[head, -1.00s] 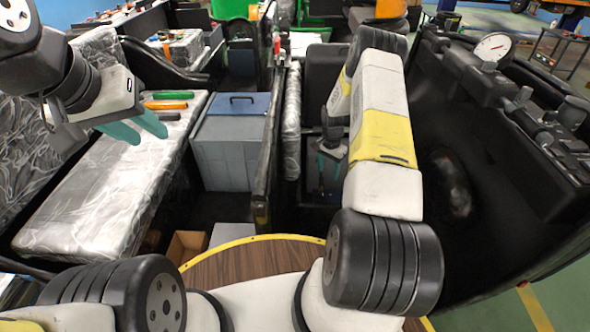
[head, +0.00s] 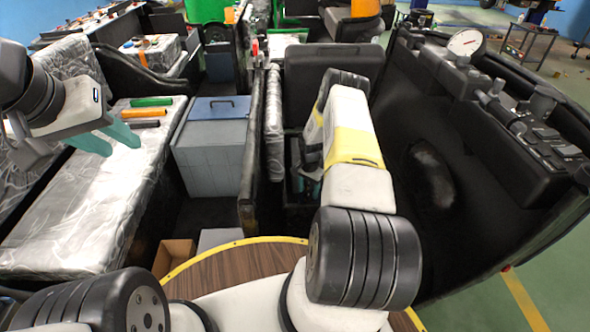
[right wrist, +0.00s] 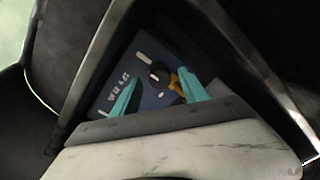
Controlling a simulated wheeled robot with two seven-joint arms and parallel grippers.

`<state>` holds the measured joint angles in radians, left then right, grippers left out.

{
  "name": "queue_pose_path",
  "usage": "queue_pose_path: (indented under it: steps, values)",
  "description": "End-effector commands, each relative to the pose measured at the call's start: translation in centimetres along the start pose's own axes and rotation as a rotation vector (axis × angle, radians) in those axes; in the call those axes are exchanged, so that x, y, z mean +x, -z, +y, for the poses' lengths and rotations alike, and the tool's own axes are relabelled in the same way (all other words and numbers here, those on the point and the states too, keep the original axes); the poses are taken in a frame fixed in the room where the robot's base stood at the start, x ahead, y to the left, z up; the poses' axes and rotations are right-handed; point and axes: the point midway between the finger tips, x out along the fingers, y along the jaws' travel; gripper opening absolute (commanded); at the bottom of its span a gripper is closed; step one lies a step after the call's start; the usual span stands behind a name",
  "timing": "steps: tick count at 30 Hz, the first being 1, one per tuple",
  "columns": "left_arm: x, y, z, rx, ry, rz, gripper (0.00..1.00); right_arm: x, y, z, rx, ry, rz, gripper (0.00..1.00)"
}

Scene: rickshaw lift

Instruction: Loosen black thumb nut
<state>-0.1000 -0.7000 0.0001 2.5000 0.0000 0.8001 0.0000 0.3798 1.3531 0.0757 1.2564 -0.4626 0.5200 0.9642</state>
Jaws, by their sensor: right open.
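In the right wrist view a black round knob (right wrist: 158,73), which looks like the thumb nut, sits on a blue panel (right wrist: 146,98) with white marks. A small yellow part (right wrist: 175,84) is beside it. My right gripper (right wrist: 157,94) is open, its teal fingers apart on either side of the knob. I cannot tell how far the fingertips are from the panel. In the head view my right arm hides most of that gripper and all of the nut. My left gripper (head: 107,138) is open and empty, above the silver-covered seat at the left.
A grey box with a blue lid (head: 213,135) stands left of the dark partition (head: 252,150). Green, orange and dark-handled tools lie on the silver-covered seat (head: 85,205). Dark panels and metal bars closely surround my right gripper. A gauge (head: 466,43) stands at the far right.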

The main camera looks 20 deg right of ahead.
Motion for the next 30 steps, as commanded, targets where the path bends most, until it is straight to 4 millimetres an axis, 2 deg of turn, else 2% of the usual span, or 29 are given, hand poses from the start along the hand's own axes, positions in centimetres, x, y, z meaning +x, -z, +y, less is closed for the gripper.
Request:
queue_pose_path:
  steps: [3, 11, 22, 30]
  values:
    - [0.0, 0.0, 0.0, 0.0, 0.0, 0.0, 0.34, -0.03, 0.0, -0.01, 0.0, 0.0, 0.0, 0.5]
    - [0.0, 0.0, 0.0, 0.0, 0.0, 0.0, 0.34, -0.06, -0.01, -0.02, 0.0, 0.0, 0.0, 0.0]
    - [0.0, 0.0, 0.0, 0.0, 0.0, 0.0, 0.34, -0.07, -0.02, -0.04, -0.045, 0.0, 0.0, 0.0]
    - [0.0, 0.0, 0.0, 0.0, 0.0, 0.0, 0.34, -0.07, -0.07, -0.06, -0.219, 0.0, -0.001, 0.0]
